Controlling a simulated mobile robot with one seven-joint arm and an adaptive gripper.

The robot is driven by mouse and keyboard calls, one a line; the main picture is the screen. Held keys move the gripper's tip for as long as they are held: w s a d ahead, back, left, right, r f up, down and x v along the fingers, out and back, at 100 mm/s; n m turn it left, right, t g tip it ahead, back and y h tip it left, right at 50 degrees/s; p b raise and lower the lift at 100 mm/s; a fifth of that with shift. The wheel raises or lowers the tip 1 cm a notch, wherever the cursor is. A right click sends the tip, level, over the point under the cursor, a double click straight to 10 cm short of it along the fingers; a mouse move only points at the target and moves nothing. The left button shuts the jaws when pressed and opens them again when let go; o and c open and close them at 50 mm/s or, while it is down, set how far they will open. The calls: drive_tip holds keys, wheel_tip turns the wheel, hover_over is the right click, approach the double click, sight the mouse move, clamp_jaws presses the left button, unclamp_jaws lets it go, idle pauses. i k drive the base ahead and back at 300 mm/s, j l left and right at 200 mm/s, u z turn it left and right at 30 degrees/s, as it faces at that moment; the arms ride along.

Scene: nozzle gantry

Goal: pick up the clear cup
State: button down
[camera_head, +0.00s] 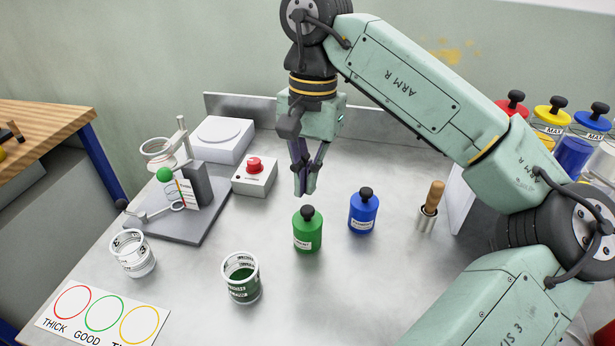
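A clear cup (133,254) with dark print and a white rim stands upright on the grey metal table at the left, and looks empty. A second clear cup (241,278) stands to its right and holds dark green liquid. My gripper (305,191) points down above the table, behind the green bottle in the picture. Its two fingers come together at the tips, with nothing visible between them. It is apart from both cups, up and to the right of them.
A green bottle (307,232) and a blue bottle (363,212) stand mid-table. A stand with rings (180,228), a red-button box (254,176) and a white scale (222,139) are behind the cups. A THICK/GOOD card (85,329) lies front left. A wooden-handled tool in a holder (427,214) stands right.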

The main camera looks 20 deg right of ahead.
sight(240, 270)
drive_tip(key=k, duration=1.5)
